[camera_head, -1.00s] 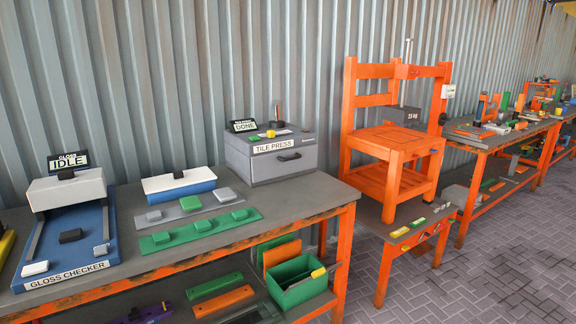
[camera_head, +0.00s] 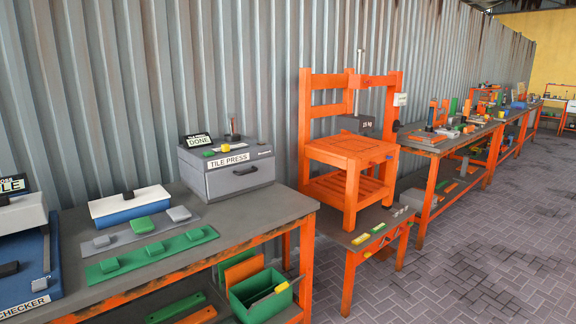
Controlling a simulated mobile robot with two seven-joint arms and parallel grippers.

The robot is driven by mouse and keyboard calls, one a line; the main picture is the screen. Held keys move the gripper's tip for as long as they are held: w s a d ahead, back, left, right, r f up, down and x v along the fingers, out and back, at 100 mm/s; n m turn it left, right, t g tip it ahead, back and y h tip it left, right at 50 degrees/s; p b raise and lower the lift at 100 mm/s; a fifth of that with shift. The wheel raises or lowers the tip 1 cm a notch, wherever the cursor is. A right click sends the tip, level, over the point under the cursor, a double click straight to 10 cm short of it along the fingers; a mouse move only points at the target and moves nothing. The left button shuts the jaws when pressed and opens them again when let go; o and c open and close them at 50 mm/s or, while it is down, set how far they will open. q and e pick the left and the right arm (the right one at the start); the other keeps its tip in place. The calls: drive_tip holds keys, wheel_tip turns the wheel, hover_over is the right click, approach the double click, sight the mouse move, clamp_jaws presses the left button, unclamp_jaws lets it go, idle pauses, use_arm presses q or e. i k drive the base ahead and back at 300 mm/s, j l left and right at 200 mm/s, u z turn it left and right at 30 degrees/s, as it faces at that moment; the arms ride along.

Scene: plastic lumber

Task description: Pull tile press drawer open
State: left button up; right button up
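The tile press (camera_head: 228,165) is a grey box at the back right of the near workbench, with a "TILE PRESS" label on its front. Its drawer front (camera_head: 240,178) looks closed, with a dark handle (camera_head: 245,170) near the top. A small sign (camera_head: 197,140) on top of the press reads "DONE". A yellow piece and a dark upright knob also sit on top. Neither of my grippers is in view.
Green and grey tiles (camera_head: 150,240) lie on strips left of the press, beside a blue and white box (camera_head: 130,205). The gloss checker (camera_head: 25,250) is at far left. An orange stand (camera_head: 350,150) is right of the bench. The paved floor (camera_head: 480,240) at right is clear.

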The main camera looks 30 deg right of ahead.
sight(233, 179)
drive_tip(key=i+l+z, duration=0.5)
drive_tip(key=i+z, duration=0.2)
